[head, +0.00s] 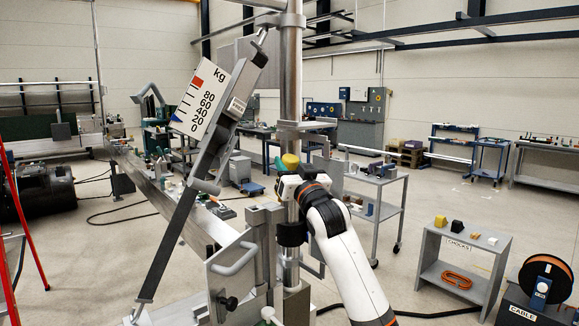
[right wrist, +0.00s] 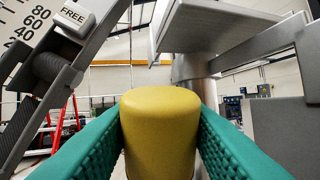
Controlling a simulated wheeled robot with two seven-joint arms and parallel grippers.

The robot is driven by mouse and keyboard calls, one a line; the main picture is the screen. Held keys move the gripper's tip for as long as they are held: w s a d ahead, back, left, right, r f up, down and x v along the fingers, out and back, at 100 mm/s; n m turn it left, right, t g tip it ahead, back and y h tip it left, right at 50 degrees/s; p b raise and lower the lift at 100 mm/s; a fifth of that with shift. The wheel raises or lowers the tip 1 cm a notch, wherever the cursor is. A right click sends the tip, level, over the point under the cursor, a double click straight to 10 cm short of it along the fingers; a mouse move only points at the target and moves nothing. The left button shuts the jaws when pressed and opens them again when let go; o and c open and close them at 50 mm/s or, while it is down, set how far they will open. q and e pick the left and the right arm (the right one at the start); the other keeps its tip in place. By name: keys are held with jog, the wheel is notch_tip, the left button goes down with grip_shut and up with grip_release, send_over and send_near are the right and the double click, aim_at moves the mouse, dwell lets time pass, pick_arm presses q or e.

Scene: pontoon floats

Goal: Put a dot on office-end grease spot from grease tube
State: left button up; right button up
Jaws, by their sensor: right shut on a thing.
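My right gripper (head: 289,175) is at the metal post in the middle of the head view. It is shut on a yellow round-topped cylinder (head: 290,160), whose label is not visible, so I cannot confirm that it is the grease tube. In the right wrist view the yellow cylinder (right wrist: 160,130) stands between the two green ridged finger pads (right wrist: 160,145). No grease spot can be made out in either view. My left gripper is out of view.
A tilted kg scale board (head: 200,100) and grey lever stand left of the post (head: 292,90). A FREE label (right wrist: 73,14) shows close by. A grey plate (right wrist: 215,30) overhangs the gripper. A chocks table (head: 455,238) and cable reel (head: 545,280) stand at right.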

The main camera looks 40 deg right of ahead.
jog(key=shift+f+b, duration=0.65)
jog(key=shift+f, duration=0.3)
